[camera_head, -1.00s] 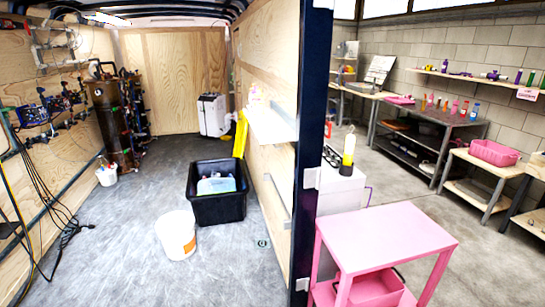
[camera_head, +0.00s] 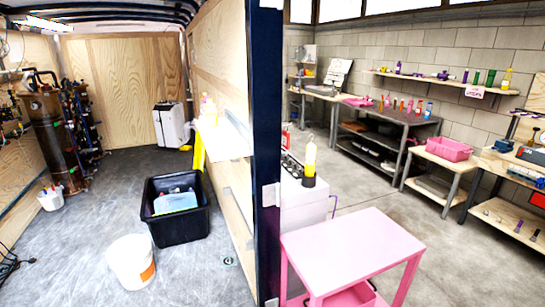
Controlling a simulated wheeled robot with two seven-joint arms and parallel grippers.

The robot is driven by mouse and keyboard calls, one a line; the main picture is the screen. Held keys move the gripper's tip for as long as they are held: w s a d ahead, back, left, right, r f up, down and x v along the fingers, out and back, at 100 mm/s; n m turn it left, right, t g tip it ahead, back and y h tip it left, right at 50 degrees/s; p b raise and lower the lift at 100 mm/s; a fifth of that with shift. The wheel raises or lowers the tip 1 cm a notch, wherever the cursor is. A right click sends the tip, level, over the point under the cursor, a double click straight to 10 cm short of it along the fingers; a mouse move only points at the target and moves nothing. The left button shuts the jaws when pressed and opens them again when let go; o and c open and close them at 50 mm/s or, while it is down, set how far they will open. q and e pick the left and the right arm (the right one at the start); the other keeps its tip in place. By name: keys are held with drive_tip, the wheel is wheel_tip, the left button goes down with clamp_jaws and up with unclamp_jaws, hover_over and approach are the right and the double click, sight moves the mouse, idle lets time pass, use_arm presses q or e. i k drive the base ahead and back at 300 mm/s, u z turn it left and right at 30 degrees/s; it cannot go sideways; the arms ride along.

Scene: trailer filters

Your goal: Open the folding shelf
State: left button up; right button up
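A wooden folding shelf (camera_head: 224,138) is on the plywood partition wall at the right side of the trailer. Its narrow board juts out from the wall and small bottles (camera_head: 208,108) stand at its far end. A pale metal strip (camera_head: 241,208) runs along the wall lower down, below the board; I cannot tell whether it belongs to the shelf. Neither of my grippers shows in the head view.
A black tub (camera_head: 160,235) and a white bucket (camera_head: 131,262) stand on the trailer floor. A dark post (camera_head: 267,150) ends the partition. Outside it are a pink cart (camera_head: 350,246) and workbenches. The trailer floor at lower left is mostly clear.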

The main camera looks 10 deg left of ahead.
sight(240, 168)
drive_tip(key=z, duration=0.25)
drive_tip(key=i, duration=1.4)
drive_tip(key=u, duration=0.5)
